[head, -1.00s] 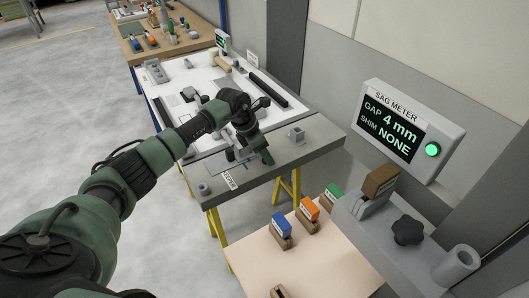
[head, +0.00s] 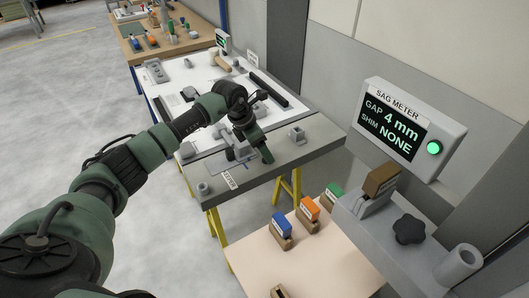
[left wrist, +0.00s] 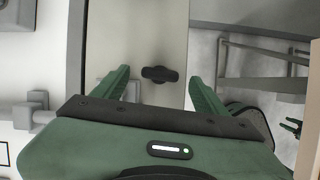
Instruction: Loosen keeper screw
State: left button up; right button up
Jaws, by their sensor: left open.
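A black wing-shaped screw knob (left wrist: 160,74) shows on a pale grey strip in the left wrist view. It lies between my two green fingers, apart from both. My left gripper (left wrist: 158,78) is open and empty. In the head view my left gripper (head: 249,155) hangs over the near grey end of the white bench, pointing down. My arm partly hides what lies under it. A small green and dark forked part at the right of the left wrist view may be my right gripper; it is too small to tell its state.
The sag meter (head: 407,125) reads GAP 4 mm, SHIM NONE, with a green light. A black star knob (head: 408,230) sits on a grey bracket at right. Blue (head: 282,226), orange (head: 309,208) and green (head: 333,192) blocks stand on a pale table (head: 310,262). Open floor lies left.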

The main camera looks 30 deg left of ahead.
pick_arm(q)
jog(key=b+v, duration=0.1)
jog(key=v, duration=0.4)
jog(key=shift+s+a+r, duration=0.1)
jog(key=shift+s+r, duration=0.05)
jog(key=shift+r, duration=0.1)
